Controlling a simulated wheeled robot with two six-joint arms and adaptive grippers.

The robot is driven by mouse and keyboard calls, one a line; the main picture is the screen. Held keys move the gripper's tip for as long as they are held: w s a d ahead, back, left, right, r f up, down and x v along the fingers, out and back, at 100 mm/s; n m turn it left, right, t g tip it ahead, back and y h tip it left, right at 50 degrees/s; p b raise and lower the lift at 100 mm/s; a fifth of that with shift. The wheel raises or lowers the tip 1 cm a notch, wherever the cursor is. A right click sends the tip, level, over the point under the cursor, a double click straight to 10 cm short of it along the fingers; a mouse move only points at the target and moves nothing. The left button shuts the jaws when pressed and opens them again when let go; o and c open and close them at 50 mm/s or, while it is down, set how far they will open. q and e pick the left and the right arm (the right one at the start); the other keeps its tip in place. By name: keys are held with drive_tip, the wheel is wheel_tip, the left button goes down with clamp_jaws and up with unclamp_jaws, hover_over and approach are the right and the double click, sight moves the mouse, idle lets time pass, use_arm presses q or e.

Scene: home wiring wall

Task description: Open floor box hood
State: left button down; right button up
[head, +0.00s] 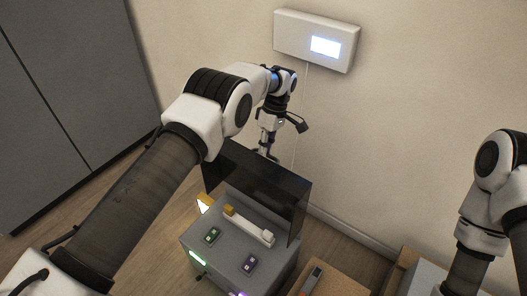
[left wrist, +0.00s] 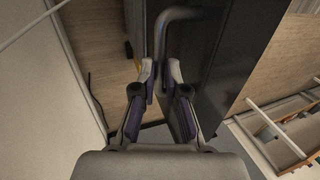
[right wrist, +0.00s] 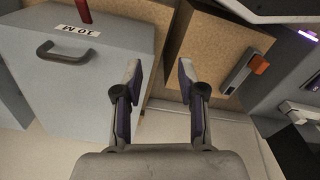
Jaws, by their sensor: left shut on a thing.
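The floor box (head: 222,259) is a grey box low in the head view. Its dark glossy hood (head: 285,201) stands raised along the back of the box, leaving the top uncovered. My left gripper (head: 268,153) is behind the hood's upper edge. In the left wrist view, the left fingers (left wrist: 162,77) are shut on a grey bent bar handle (left wrist: 178,14) beside the dark hood panel (left wrist: 227,60). In the right wrist view, my right gripper (right wrist: 160,75) is open and empty, above other boxes. Its fingers are outside the head view.
The box top carries a white bar with an orange end (head: 250,228), a green-marked tile (head: 212,236) and a purple-marked tile (head: 249,264). A white wall unit (head: 315,38) hangs above. A grey case with a handle (right wrist: 75,75) and a cork-coloured box (right wrist: 215,50) lie below my right gripper.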

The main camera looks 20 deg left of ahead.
use_arm(q)
drive_tip(key=shift+s+f, duration=0.15)
drive_tip(key=shift+f, duration=0.15)
drive_tip(key=c, duration=1.2)
unclamp_jaws()
drive_tip(key=shift+a, duration=0.1)
drive_tip(key=shift+f, duration=0.15)
drive_tip(key=v, duration=0.7)
drive_tip(key=shift+w+r, duration=0.25)
drive_tip(key=shift+r, duration=0.1)
drive_tip(key=shift+s+f, duration=0.1)
